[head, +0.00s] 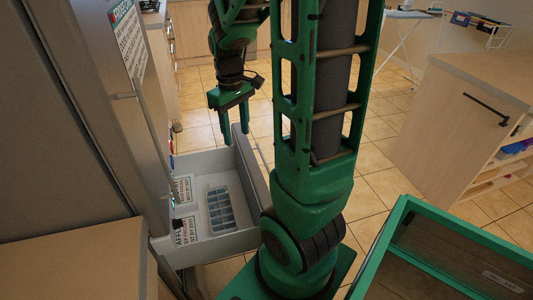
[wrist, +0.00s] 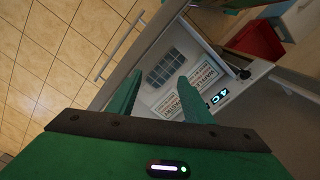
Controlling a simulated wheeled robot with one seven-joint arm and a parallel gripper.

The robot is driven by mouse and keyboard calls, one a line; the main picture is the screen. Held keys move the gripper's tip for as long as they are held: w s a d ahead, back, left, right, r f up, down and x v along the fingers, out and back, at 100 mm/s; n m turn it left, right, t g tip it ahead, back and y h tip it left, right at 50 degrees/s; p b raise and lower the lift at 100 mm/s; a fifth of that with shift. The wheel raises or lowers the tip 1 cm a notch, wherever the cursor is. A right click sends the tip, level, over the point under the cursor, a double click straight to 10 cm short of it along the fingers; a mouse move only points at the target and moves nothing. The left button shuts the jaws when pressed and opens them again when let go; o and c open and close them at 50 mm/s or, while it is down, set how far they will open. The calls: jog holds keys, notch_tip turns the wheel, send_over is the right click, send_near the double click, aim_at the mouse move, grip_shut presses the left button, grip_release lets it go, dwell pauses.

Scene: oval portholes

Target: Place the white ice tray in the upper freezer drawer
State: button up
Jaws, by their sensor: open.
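The white ice tray (head: 221,208), with greyish-blue cells, lies inside the pulled-out freezer drawer (head: 212,243). It also shows in the wrist view (wrist: 165,68), lying beside printed packages. My gripper (head: 235,135) is open and empty, with its green fingers pointing down above the far part of the drawer. In the wrist view my gripper (wrist: 160,78) has its fingertips apart, with the tray seen between and beyond them. The fingers appear clear of the tray. My arm hides part of the drawer's right side.
Printed packages (head: 184,230) lie in the drawer, left of the tray. The open fridge door (head: 135,75) stands at the left. A red container (wrist: 252,40) shows in the wrist view. A wooden cabinet (head: 460,130) stands at the right, with open tiled floor before it.

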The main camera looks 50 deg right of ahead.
jog(key=s+a+r+m, duration=0.2)
jog(key=s+m, duration=0.1)
jog(key=s, duration=0.5)
jog(key=s+a+r+m, duration=0.1)
jog(key=s+a+m, duration=0.2)
jog(key=s, duration=0.6)
jog(key=shift+a+r+y, duration=0.25)
jog(key=shift+r+y, duration=0.05)
jog(key=shift+r, duration=0.1)
